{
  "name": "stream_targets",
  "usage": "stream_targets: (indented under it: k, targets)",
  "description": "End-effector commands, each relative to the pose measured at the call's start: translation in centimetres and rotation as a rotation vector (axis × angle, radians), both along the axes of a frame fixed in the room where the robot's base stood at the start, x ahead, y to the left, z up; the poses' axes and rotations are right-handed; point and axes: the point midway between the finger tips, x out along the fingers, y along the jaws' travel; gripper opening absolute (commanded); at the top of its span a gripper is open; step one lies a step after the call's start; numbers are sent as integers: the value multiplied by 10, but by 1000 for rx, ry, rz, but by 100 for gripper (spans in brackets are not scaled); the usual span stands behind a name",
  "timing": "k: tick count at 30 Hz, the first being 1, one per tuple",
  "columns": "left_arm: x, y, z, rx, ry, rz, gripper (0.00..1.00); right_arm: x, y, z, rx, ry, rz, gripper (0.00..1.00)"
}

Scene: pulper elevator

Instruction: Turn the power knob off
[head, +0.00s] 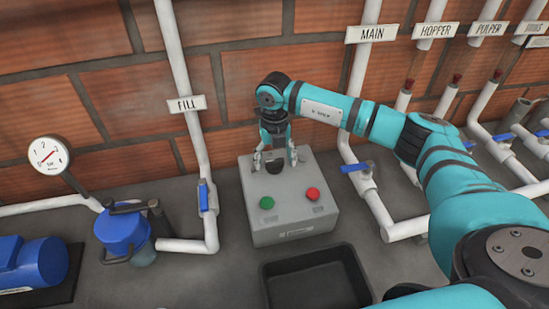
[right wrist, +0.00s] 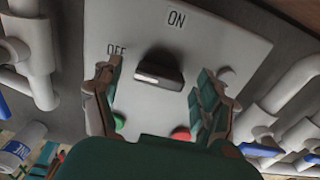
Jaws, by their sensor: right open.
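The power knob (head: 274,168) is black and sits on the top face of a grey control box (head: 285,225). In the right wrist view the knob (right wrist: 160,68) is a dark bar lying roughly across the picture, with a pale mark on its near side. The ON label (right wrist: 176,18) is above it and the OFF label (right wrist: 117,50) to its left. My right gripper (head: 275,160) is open above the box. In the right wrist view its fingers (right wrist: 158,84) stand on either side of the knob, with gaps between. My left gripper is out of view.
A green button (head: 267,203) and a red button (head: 313,193) sit on the box near the knob. A black tray (head: 315,278) lies in front. The FILL pipe (head: 180,85) stands left and the blue-handled MAIN valve (head: 357,168) right. A brick wall is behind.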

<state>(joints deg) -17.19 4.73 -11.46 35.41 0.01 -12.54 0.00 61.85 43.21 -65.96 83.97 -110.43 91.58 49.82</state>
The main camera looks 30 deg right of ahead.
Motion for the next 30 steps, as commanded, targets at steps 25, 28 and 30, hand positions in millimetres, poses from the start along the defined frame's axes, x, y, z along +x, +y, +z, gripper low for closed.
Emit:
stream_targets:
  k: [25, 28, 30]
  targets:
    - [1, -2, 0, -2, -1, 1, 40, 0, 0, 120, 1, -1, 0, 75]
    - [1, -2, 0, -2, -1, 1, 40, 0, 0, 120, 1, -1, 0, 75]
    - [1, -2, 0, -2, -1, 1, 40, 0, 0, 120, 1, -1, 0, 75]
